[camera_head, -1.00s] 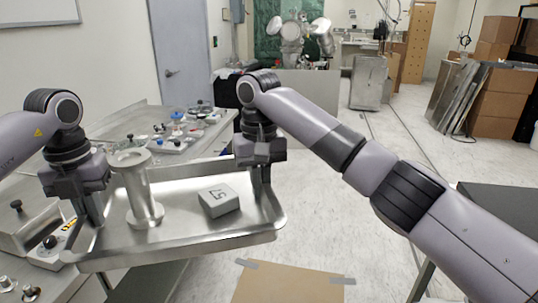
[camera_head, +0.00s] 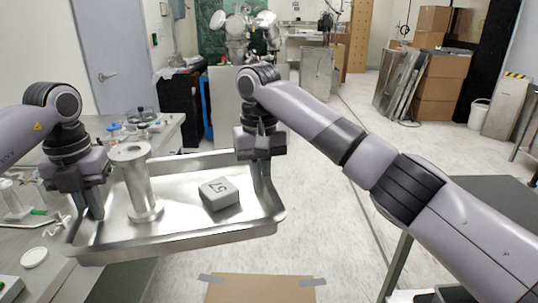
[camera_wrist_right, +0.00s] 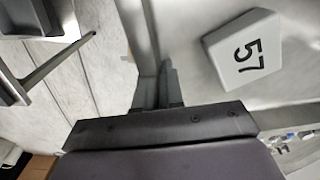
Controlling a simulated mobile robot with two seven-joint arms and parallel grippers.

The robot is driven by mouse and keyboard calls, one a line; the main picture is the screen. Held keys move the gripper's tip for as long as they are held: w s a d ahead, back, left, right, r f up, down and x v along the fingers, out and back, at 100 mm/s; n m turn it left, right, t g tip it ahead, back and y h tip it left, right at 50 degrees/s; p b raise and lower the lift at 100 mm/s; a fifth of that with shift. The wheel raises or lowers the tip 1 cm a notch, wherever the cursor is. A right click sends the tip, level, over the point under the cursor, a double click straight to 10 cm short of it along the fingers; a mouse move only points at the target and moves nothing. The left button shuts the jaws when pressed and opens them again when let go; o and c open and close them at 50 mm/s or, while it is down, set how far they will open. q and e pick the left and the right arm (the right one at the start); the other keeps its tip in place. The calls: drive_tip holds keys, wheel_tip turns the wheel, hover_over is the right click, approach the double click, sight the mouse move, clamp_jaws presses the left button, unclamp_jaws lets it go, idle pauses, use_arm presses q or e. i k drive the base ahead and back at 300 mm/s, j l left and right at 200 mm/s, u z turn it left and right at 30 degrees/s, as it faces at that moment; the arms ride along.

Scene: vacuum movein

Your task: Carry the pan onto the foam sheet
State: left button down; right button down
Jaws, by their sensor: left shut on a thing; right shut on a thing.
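The pan (camera_head: 182,236) is a shallow metal tray, held up off the floor and roughly level between my two grippers. My left gripper (camera_head: 93,204) is shut on its left end. My right gripper (camera_head: 262,180) is shut on its right side toward the back. In the right wrist view, the right fingers (camera_wrist_right: 158,92) close on the pan's rim (camera_wrist_right: 140,35). A metal flanged spool (camera_head: 141,185) stands upright in the pan, and a grey block (camera_head: 219,194) marked 57 lies to its right. I cannot identify a foam sheet in these frames.
A brown sheet (camera_head: 260,288) with grey tape at its corners lies on the floor ahead of me. A cluttered workbench (camera_head: 170,133) is at left. A dark-topped table (camera_head: 480,205) stands at right. Open floor (camera_head: 335,215) lies between them.

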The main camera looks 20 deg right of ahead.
sight(500, 202)
drive_tip(key=i+l+z, duration=0.1)
drive_tip(key=i+z, duration=0.4)
drive_tip(key=i, duration=0.15)
drive_tip(key=i+j+z, duration=0.15)
drive_tip(key=i+z, duration=0.75)
drive_tip(key=i, duration=0.3)
drive_tip(key=i+j+z, duration=0.15)
drive_tip(key=i+z, duration=0.2)
drive_tip(key=i, duration=0.4)
drive_tip(key=z, duration=1.15)
